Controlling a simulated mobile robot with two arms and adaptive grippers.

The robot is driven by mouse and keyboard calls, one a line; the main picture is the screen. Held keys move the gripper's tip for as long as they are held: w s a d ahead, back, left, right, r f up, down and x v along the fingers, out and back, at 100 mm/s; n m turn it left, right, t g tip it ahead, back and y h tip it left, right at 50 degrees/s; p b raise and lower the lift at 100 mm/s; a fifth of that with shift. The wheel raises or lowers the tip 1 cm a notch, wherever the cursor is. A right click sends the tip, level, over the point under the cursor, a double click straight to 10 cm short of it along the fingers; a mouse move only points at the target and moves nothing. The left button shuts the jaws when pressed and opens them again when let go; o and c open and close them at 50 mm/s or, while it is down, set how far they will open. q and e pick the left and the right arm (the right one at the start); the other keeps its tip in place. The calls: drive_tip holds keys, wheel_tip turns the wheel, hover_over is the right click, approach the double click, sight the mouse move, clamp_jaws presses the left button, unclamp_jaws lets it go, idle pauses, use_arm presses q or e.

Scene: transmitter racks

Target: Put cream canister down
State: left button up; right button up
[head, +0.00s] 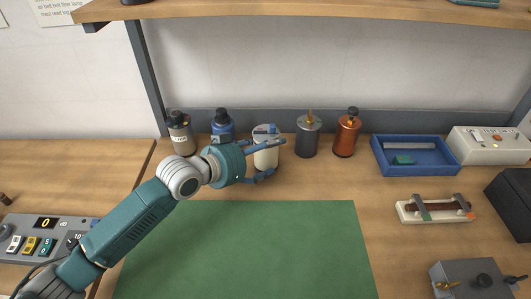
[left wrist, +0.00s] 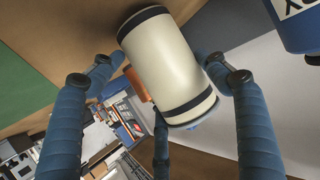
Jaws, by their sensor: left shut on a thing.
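The cream canister (head: 265,158) stands upright at the back of the wooden bench, in the row of containers. It also shows large in the left wrist view (left wrist: 165,62), with dark bands near its ends. My left gripper (head: 273,159) reaches in from the left and is shut on it, with blue fingers around its sides. The left gripper's fingers (left wrist: 160,80) flank the canister in the left wrist view. I cannot tell whether its base touches the bench. My right gripper is not in view.
A white-labelled canister (head: 181,135) and a blue bottle (head: 222,126) stand left of it; a grey canister (head: 307,138) and an orange canister (head: 346,135) stand right. A blue tray (head: 412,172) is farther right. The green mat (head: 250,250) in front is clear.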

use_arm(q)
drive_tip(key=shift+f, duration=0.3)
drive_tip(key=shift+f, duration=0.1)
drive_tip(key=o, duration=1.5)
drive_tip(key=shift+f, duration=0.15)
drive_tip(key=shift+c, duration=0.2)
drive_tip(key=b+v, duration=0.1)
drive_tip(key=v, duration=1.1)
drive_tip(key=shift+b, duration=0.3)
